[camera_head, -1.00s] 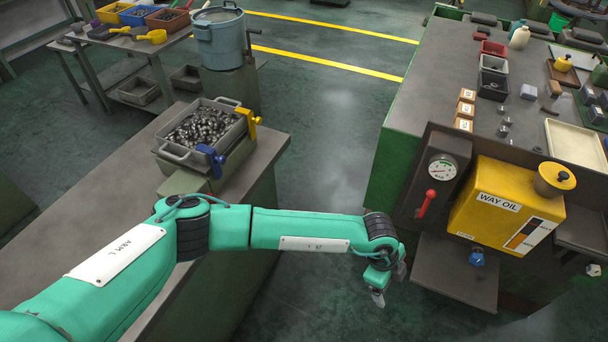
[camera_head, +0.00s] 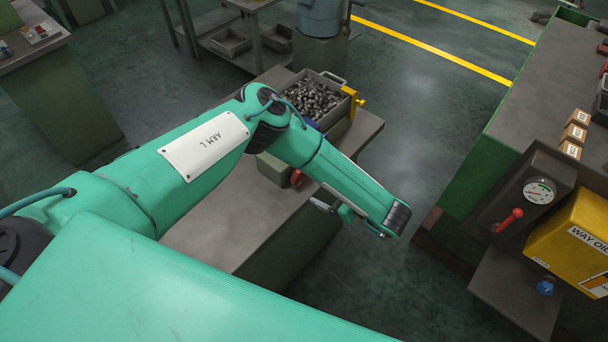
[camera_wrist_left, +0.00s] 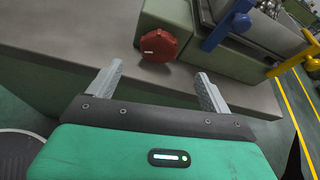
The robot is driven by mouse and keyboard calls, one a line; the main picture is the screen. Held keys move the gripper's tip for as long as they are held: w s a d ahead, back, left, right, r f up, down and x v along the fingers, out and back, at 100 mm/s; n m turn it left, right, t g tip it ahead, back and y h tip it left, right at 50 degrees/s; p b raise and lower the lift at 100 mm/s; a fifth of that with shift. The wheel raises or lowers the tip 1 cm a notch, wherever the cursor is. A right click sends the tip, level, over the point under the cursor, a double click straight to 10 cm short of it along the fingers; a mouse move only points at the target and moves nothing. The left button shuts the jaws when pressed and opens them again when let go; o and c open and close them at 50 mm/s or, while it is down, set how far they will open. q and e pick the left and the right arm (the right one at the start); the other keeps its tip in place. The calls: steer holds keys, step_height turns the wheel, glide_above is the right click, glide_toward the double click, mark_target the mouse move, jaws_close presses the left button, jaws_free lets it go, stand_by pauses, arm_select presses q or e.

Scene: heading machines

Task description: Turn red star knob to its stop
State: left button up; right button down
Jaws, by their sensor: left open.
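The red star knob (camera_wrist_left: 160,44) is on the front of a green housing (camera_wrist_left: 166,14) above the bench. A short white mark shows on its face. It also shows in the head view (camera_head: 297,178), small beside my left arm. My left gripper (camera_wrist_left: 160,73) is open, with the knob ahead of its fingers and roughly centred in the gap. The fingers appear apart from the knob and nothing is between them. In the head view the left gripper (camera_head: 323,205) is partly hidden by the forearm. My right gripper is out of view.
A tray of metal parts (camera_head: 312,97) sits behind the knob, with a blue lever (camera_wrist_left: 226,26) and a yellow clamp (camera_head: 354,98) by it. The grey bench top (camera_head: 200,233) lies below. A yellow way oil tank (camera_head: 575,240) and red lever (camera_head: 509,220) stand right.

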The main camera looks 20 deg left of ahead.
mark_target(303, 177)
arm_select(q)
steer(key=b+x, duration=0.1)
steer(key=x, duration=0.3)
steer(key=b+x, duration=0.1)
steer(key=x, duration=0.4)
steer(key=shift+s+f, duration=0.15)
steer(key=shift+f, duration=0.1)
steer(key=shift+b+x, duration=0.3)
steer(key=shift+x, duration=0.6)
steer(key=shift+r, duration=0.25)
steer(key=c, duration=1)
